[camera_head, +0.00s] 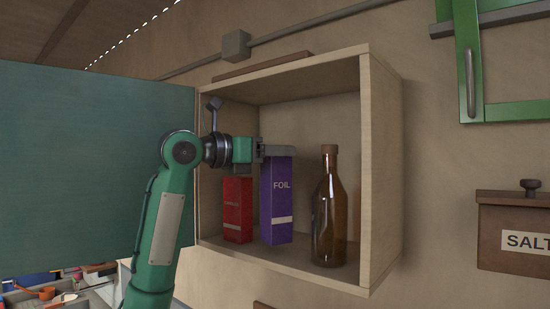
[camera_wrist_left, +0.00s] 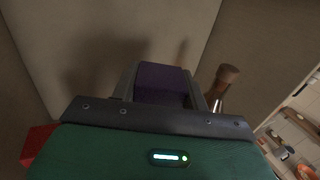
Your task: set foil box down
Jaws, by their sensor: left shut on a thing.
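The foil box (camera_head: 277,208) is a tall purple box with "FOIL" on its front, upright inside the open wooden cabinet (camera_head: 381,180). My left gripper (camera_head: 275,151) reaches in from the left and is shut on the top of the foil box. In the left wrist view the purple box top (camera_wrist_left: 161,84) sits between the two fingers (camera_wrist_left: 163,90). The box's lower end is at or close to the cabinet floor; I cannot tell whether it touches. My right gripper is not in view.
A red box (camera_head: 238,210) stands just left of the foil box, and a brown glass bottle (camera_head: 328,215) stands to its right. The teal cabinet door (camera_head: 90,160) is swung open at the left. A salt box (camera_head: 515,235) hangs on the wall at the right.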

